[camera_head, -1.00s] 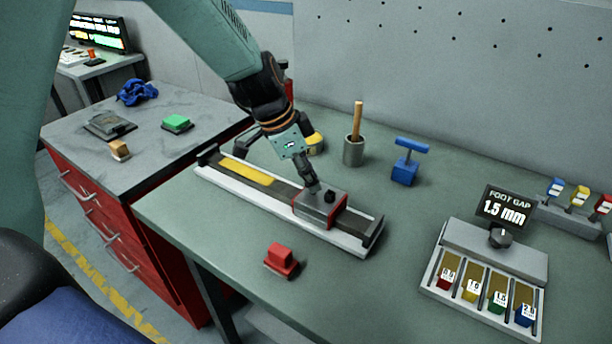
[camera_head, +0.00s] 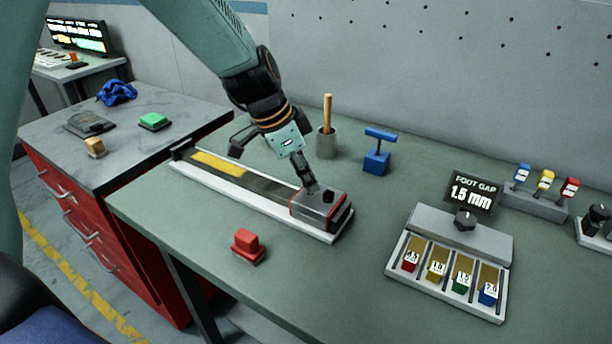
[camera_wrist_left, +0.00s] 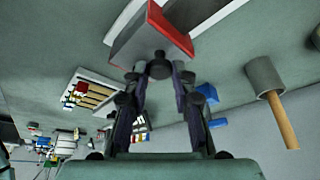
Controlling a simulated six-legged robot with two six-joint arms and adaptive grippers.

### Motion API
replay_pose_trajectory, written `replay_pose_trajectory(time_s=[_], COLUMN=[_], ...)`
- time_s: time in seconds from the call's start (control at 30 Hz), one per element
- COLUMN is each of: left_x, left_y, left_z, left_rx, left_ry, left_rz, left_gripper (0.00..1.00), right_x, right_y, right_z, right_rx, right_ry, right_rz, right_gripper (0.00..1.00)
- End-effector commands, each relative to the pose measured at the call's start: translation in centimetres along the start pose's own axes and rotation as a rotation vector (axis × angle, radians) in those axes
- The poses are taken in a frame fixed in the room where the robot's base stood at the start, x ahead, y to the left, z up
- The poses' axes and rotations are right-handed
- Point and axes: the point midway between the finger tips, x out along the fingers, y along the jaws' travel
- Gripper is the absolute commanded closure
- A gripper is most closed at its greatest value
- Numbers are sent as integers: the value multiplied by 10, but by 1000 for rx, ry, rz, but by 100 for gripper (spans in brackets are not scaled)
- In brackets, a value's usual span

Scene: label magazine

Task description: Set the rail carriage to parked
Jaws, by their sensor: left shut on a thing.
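The rail carriage (camera_head: 314,210) is a grey block with red edges and a dark knob on top. It sits at the right end of the long rail (camera_head: 235,189), which has a yellow stretch (camera_head: 217,163) near its left end. My left gripper (camera_head: 320,190) reaches down from the upper left and is shut on the carriage's knob. In the left wrist view, its fingers close around the dark round knob (camera_wrist_left: 160,67) under the carriage's grey and red body (camera_wrist_left: 140,38). My right gripper is not in view.
A red block (camera_head: 248,246) lies in front of the rail. Behind it stand a grey cup with a wooden handle (camera_head: 326,143) and a blue T-handled block (camera_head: 376,160). A foot gap unit (camera_head: 455,235) reading 1.5 mm is on the right.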

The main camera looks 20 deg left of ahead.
Motion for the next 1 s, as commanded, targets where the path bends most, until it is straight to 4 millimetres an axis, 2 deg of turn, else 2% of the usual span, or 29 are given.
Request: replay_pose_trajectory(time_s=[0.03,0.43,0.47,0.7,1.0], left_x=[4,4,4,3,1], left_y=[6,7,7,6,5], left_z=[4,3,3,1,-1], left_rx=[-7,-9,-9,-6,-4], left_ry=[-8,-8,-8,-6,-2], left_rz=[21,22,22,16,9], left_gripper=[100,100,73,53,52], right_x=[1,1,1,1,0], right_y=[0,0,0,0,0], right_z=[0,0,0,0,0], right_rx=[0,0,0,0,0], right_ry=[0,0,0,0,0], right_rz=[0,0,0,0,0], right_gripper=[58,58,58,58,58])
